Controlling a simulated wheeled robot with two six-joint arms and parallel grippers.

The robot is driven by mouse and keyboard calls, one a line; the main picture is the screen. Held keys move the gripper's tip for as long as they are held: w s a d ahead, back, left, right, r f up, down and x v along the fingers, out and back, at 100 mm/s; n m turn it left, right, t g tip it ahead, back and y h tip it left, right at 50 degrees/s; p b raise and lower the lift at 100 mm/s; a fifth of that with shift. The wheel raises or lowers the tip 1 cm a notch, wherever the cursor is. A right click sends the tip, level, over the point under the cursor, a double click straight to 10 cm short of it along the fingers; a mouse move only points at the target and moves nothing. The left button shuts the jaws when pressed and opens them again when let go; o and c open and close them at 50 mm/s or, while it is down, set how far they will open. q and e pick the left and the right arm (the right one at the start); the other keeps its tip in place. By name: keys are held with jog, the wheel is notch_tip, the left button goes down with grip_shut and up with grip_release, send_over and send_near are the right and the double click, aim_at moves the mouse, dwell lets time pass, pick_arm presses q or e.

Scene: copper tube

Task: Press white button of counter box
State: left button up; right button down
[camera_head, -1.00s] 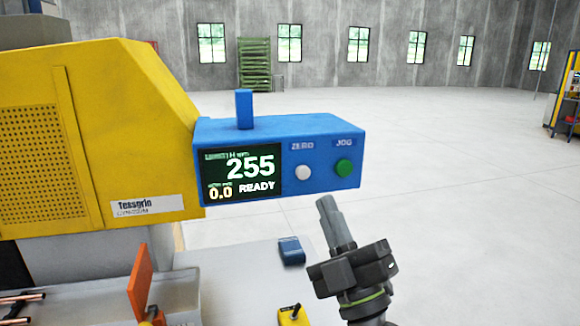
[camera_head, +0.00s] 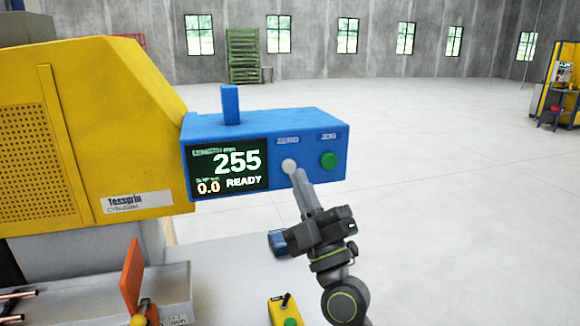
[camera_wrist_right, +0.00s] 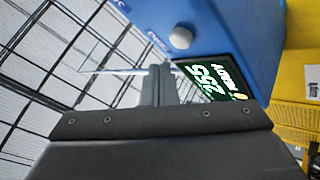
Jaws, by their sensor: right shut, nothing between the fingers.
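The blue counter box (camera_head: 265,115) is mounted on the yellow machine. Its display (camera_head: 227,173) reads 255, 0.0 and READY. The white button (camera_head: 289,165) sits under the word ZERO, and a green button (camera_head: 328,160) under JOG is to its right. My right gripper (camera_head: 301,176) is shut and empty, its fingertips just below the white button in the head view. In the right wrist view the white button (camera_wrist_right: 181,38) is just beyond the fingertips (camera_wrist_right: 158,70), with a gap in the picture; contact is not visible. My left gripper is not in view.
The yellow machine (camera_head: 90,120) fills the left side. Below are an orange plate (camera_head: 131,277), a small blue object (camera_head: 279,242) partly behind my gripper, and a yellow box with a green button (camera_head: 285,312). The floor to the right is open.

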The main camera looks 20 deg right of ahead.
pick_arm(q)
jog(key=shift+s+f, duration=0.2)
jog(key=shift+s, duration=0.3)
pick_arm(e)
jog(key=shift+w, duration=0.7)
jog(key=shift+w, duration=0.1)
dwell(1.0)
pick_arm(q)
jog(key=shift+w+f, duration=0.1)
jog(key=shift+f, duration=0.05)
pick_arm(e)
jog(key=shift+w, duration=0.35)
pick_arm(q)
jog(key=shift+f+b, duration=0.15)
jog(key=shift+b, duration=0.25)
pick_arm(e)
jog(key=shift+w, duration=0.45)
jog(key=shift+s, duration=0.2)
dwell(0.3)
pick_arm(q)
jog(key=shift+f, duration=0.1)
pick_arm(e)
jog(key=shift+s, duration=0.7)
pick_arm(q)
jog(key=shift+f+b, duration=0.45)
jog(key=shift+b, duration=0.1)
pick_arm(e)
jog(key=shift+s, duration=2.5)
